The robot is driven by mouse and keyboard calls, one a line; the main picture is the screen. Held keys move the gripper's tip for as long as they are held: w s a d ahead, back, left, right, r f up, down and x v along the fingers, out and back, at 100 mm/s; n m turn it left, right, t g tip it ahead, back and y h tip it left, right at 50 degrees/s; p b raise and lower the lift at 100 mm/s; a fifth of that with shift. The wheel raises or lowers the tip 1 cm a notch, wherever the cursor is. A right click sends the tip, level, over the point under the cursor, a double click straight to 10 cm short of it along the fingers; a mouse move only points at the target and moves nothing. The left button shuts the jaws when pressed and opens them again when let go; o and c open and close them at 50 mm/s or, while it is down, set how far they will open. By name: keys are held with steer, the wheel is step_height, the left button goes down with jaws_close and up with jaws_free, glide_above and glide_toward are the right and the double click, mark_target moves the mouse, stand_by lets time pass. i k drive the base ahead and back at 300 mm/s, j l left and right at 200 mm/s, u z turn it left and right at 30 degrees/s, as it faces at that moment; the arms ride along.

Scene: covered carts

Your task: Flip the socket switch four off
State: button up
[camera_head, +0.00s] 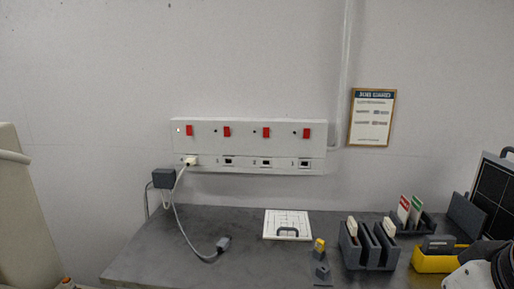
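A white socket panel (250,147) is fixed to the wall above the desk. It has a row of red switches: the far left switch (189,130), the second (227,131), the third (266,132) and the far right switch (307,133). A small indicator (178,130) left of the far left switch looks bright; the other indicators look dark. A white plug (191,161) sits in the far left socket, and the other sockets are empty. The socket numbers are too small to read surely. My gripper is not in view; part of my arm seems to show at the bottom right.
The dark desk (150,245) stands below the panel. A dark adapter (164,178) and a cable hang at left. The wall before the switches is clear.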

mark_target(188, 127)
steer(key=i+j+u, duration=0.2)
steer(key=i+j, duration=0.25)
steer(key=i+j+u, duration=0.15)
steer(key=i+j, duration=0.2)
steer(key=i, duration=0.25)
